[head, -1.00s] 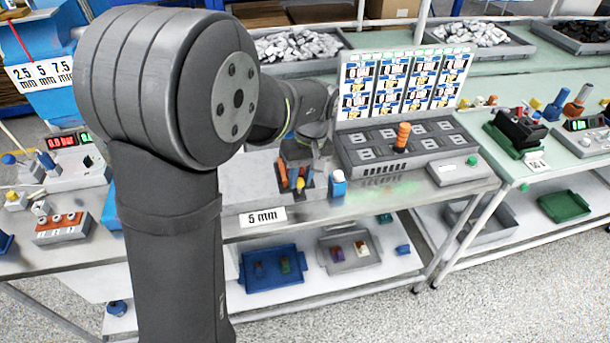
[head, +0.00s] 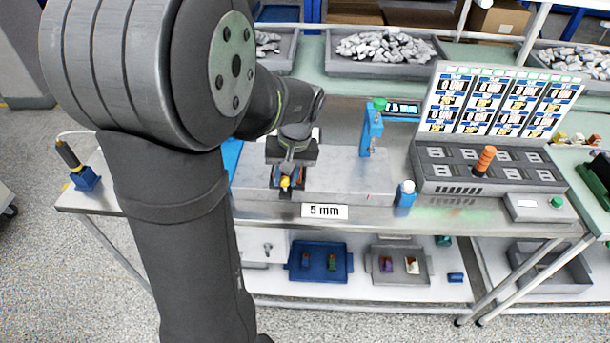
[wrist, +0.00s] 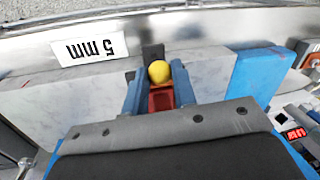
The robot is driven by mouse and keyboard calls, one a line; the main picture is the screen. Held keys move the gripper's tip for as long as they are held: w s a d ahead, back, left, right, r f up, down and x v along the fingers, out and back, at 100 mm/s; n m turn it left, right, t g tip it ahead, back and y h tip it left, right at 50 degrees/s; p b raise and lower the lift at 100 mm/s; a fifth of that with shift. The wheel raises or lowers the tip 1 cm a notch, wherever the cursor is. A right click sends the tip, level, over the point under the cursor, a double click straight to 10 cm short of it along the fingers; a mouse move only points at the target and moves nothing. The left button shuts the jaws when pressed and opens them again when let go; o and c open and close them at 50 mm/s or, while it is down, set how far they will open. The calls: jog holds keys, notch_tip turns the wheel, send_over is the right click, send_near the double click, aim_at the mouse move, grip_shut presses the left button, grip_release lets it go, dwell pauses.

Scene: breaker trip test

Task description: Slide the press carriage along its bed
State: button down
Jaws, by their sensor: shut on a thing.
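My gripper (head: 287,180) points down over the pale grey slab-like bed (head: 345,178), near its left end. In the wrist view its two blue fingers (wrist: 158,95) stand on either side of a red block with a yellow ball knob (wrist: 159,72), which I take to be the press carriage. The fingers are shut on the red part (wrist: 160,98). The yellow knob also shows below my gripper in the head view (head: 285,184). A "5 mm" label (head: 324,211) is on the bench's front edge, right of my gripper. The carriage's underside is hidden.
A blue post (head: 369,135) with a green top stands behind the bed, beside a small display. A blue bottle (head: 405,194) is at the bed's right end. A grey panel (head: 450,180) with an orange handle (head: 484,160) lies farther right. The bed between gripper and bottle is clear.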

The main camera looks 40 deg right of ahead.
jog(key=shift+w+a, duration=0.3)
jog(key=shift+w, duration=0.05)
jog(key=c, duration=1.2)
grip_release()
jog(key=d+r, duration=0.1)
jog(key=r, duration=0.4)
jog(key=s+r, duration=0.1)
jog(key=r, duration=0.5)
jog(key=s+d+r, duration=0.1)
jog(key=r, duration=0.5)
jog(key=shift+d+r, duration=0.1)
jog(key=shift+d, duration=0.25)
jog(key=a+f, duration=0.1)
jog(key=f, duration=0.4)
jog(key=w+a+f, duration=0.1)
jog(key=f, duration=0.5)
jog(key=w+f, duration=0.1)
jog(key=f, duration=0.5)
jog(key=shift+a+f, duration=0.1)
jog(key=shift+a, duration=0.3)
